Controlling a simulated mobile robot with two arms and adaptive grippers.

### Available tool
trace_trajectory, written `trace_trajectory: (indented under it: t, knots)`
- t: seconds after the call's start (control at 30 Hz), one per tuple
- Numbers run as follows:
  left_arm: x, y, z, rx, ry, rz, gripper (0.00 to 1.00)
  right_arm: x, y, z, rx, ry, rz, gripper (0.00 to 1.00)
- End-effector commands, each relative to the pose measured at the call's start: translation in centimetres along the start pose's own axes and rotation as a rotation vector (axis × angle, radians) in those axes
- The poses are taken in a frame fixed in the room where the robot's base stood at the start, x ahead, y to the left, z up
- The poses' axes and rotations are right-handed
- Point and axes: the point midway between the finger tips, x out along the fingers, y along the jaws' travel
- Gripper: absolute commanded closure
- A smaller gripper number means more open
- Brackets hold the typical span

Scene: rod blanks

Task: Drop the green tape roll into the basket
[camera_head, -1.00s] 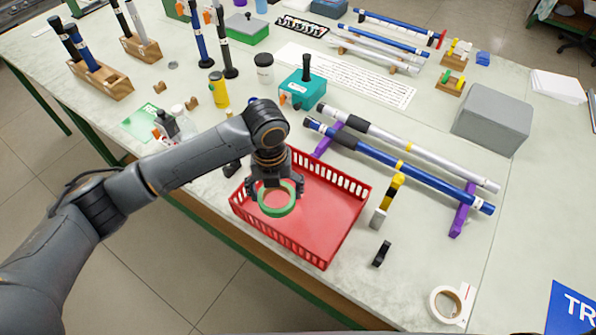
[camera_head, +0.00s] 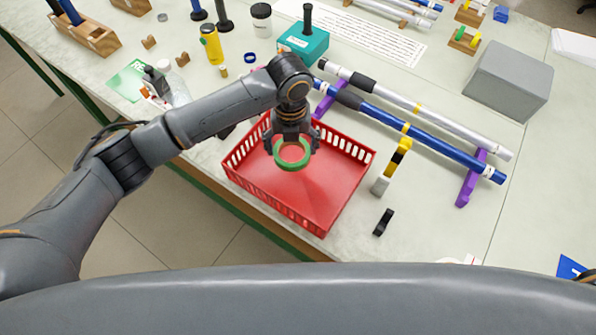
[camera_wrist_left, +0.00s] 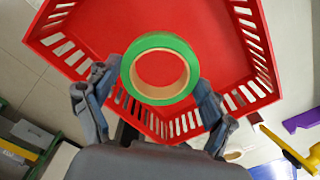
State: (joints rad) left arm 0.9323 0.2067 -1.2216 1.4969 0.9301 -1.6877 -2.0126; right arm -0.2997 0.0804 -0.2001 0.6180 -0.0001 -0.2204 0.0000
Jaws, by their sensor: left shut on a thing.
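The green tape roll (camera_head: 294,167) is a green ring with a tan inner side. My left gripper (camera_head: 291,146) is shut on it and holds it tilted above the red basket (camera_head: 325,192), over the basket's rear half. In the left wrist view the roll (camera_wrist_left: 160,43) sits between the two fingers (camera_wrist_left: 156,84), with the red basket floor (camera_wrist_left: 215,45) and slotted wall behind it. The basket has slotted walls and its visible floor is bare. My right gripper is not visible.
A blue rod (camera_head: 440,153) and a silver rod (camera_head: 455,130) lie on purple supports right of the basket. A yellow-black block piece (camera_head: 397,158) and a small black piece (camera_head: 383,222) are close to its right side. A grey box (camera_head: 508,80) stands farther right.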

Motion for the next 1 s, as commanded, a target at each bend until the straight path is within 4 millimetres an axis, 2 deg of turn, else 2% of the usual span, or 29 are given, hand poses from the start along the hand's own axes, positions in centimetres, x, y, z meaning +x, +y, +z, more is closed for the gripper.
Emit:
trace_trajectory:
  t: [0.03,0.3,0.33,0.4,0.77,0.87,1.0]
  knots:
    - [0.4,0.0,0.0,0.0,-0.001,0.0,0.49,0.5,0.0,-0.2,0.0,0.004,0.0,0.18]
    - [0.2,0.0,0.0,0.0,0.0,0.0,0.49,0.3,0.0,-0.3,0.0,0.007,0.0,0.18]
    - [0.2,0.0,0.0,0.0,0.0,0.0,0.11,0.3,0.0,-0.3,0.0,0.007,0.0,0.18]
    - [0.3,0.0,0.0,0.0,0.0,0.0,0.0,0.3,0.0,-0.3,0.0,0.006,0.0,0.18]
    - [0.2,0.0,0.0,0.0,0.0,0.0,0.0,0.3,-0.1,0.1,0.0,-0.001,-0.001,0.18]
    - [-0.5,0.0,0.1,-0.001,-0.002,0.0,0.0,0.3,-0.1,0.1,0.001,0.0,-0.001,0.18]
    - [-2.7,0.0,0.1,0.001,-0.004,-0.002,0.0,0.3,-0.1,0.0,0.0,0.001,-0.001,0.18]
